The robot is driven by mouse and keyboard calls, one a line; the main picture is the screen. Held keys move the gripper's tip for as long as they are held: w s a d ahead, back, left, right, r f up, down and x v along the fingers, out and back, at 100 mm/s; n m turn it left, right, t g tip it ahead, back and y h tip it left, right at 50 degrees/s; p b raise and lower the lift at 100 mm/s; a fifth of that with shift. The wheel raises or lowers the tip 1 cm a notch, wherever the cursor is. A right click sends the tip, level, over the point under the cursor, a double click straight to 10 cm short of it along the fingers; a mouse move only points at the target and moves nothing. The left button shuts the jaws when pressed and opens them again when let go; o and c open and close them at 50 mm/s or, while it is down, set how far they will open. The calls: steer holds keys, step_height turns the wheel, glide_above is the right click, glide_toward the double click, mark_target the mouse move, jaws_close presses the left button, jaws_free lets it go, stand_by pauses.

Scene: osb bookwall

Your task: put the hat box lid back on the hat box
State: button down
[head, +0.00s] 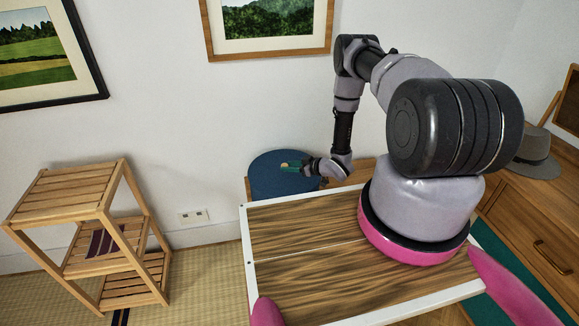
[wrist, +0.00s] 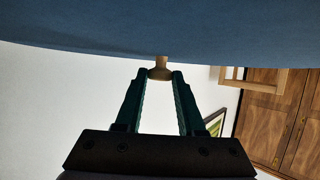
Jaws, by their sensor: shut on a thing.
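The blue round hat box lid (wrist: 160,30) fills the top of the wrist view, with a small wooden knob (wrist: 160,70) on it. My gripper (wrist: 160,76) has its green fingers on either side of this knob and is shut on it. In the head view, my gripper (head: 290,165) is over a blue round shape (head: 267,182) behind the wood-topped surface. I cannot tell there where the lid ends and the hat box begins, or whether they touch. The lower part is hidden.
A wooden surface with a white rim (head: 300,225) lies in front. A slatted wooden shelf (head: 80,190) stands at left. A wooden cabinet (head: 540,215) with a grey hat (head: 536,152) is at right. The wall is close behind the blue shape.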

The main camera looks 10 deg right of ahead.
stand_by(0.3)
steer(key=shift+c, duration=2.2)
jaws_free()
